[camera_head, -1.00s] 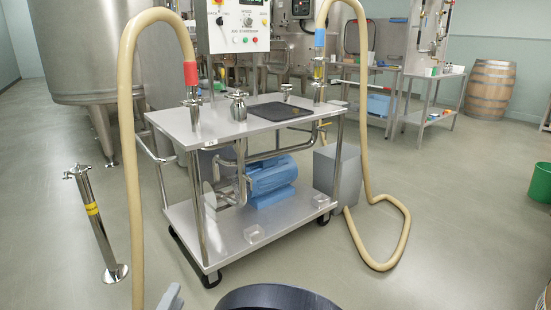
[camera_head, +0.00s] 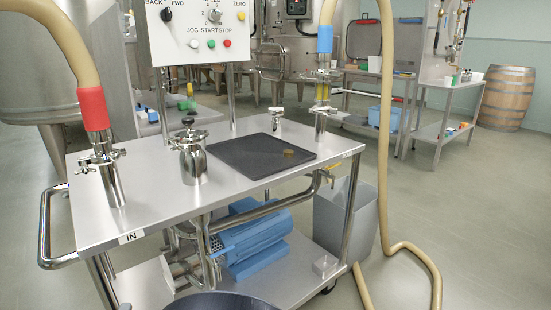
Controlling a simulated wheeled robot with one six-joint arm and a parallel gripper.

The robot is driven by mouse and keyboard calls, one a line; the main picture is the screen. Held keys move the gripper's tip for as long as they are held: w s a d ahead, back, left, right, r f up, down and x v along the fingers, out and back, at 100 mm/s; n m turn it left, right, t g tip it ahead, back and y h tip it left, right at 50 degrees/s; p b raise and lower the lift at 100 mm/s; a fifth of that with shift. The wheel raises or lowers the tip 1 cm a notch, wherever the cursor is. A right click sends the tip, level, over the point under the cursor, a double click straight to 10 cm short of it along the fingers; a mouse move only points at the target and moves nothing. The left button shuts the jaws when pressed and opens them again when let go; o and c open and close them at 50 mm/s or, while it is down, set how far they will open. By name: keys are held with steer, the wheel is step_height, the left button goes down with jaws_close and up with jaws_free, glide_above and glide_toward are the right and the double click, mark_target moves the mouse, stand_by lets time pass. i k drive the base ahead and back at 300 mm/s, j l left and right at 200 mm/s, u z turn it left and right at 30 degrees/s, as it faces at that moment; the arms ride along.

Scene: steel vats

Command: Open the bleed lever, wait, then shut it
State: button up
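I cannot clearly make out the bleed lever. The steel pump cart (camera_head: 240,192) stands close in front of me. A steel canister fitting with a clamp and dark knob (camera_head: 190,155) stands on its top. A small steel fitting (camera_head: 277,120) stands behind the black mat. A steel fitting with a small yellow part (camera_head: 326,177) sits under the right edge; whether it is a lever is too small to tell. A red-cuffed hose (camera_head: 93,110) joins a clamped pipe at the left, marked IN. A blue-cuffed hose (camera_head: 325,40) joins one at the right. My gripper is not in view.
A control panel (camera_head: 205,28) rises behind the cart. A blue pump motor (camera_head: 255,240) sits on the lower shelf. A grey bin (camera_head: 342,220) and looping hose (camera_head: 425,262) stand right. Floor is open further right.

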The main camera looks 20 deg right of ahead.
mark_target(334, 166)
steer(key=i+l, duration=0.15)
steer(key=l, duration=0.2)
steer(key=i+l+u, duration=0.1)
steer(key=l, duration=0.3)
steer(key=i+l, duration=0.15)
steer(key=l, duration=0.2)
steer(key=i+l+u, duration=0.1)
steer(key=l, duration=0.3)
steer(key=i+l, duration=0.1)
steer(key=l, duration=0.3)
steer(key=i+l+u, duration=0.1)
steer(key=l, duration=0.25)
steer(key=i+l, duration=0.15)
steer(key=l, duration=0.25)
steer(key=i+l, duration=0.15)
steer(key=l, duration=0.25)
steer(key=i+l, duration=0.15)
steer(key=l, duration=0.25)
steer(key=i+l, duration=0.15)
steer(key=l, duration=0.25)
steer(key=i+u, duration=0.05)
